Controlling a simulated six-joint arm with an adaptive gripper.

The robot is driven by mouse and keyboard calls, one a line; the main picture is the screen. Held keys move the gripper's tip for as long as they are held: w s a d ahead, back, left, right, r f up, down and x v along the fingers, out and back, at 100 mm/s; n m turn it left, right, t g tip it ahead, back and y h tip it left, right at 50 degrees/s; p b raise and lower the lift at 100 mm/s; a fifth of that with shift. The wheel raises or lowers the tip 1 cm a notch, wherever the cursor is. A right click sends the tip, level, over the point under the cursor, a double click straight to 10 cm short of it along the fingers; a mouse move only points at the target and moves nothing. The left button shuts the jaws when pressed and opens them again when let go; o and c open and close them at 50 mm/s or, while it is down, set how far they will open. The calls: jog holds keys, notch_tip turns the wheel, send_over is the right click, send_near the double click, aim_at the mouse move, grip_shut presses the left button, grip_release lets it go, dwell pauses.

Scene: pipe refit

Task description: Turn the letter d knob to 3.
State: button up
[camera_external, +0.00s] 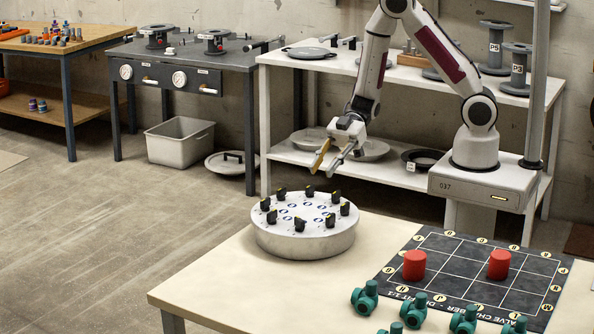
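A round metal dial unit (306,240) sits on the near table at its back left corner. Several black knobs with yellow marks stand in a ring on its top, with blue-and-white labels inside the ring. The letters and numbers are too small to read, so I cannot tell which knob is d or where it points. My gripper (326,170) hangs in the air above and behind the unit, apart from the knobs. Its two fingers are spread, with nothing visible between them.
On the near table (220,276), right of the unit, lies a dark gridded mat (470,268) with two red cylinders (414,265) (499,264). Several green valves (365,297) stand along its front. White shelving (420,180) stands behind. The table's left front is clear.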

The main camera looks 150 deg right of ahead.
aim_at(311, 185)
jog(key=shift+w, duration=0.1)
jog(key=shift+x, duration=3.8)
jog(key=shift+f, duration=0.1)
grip_shut()
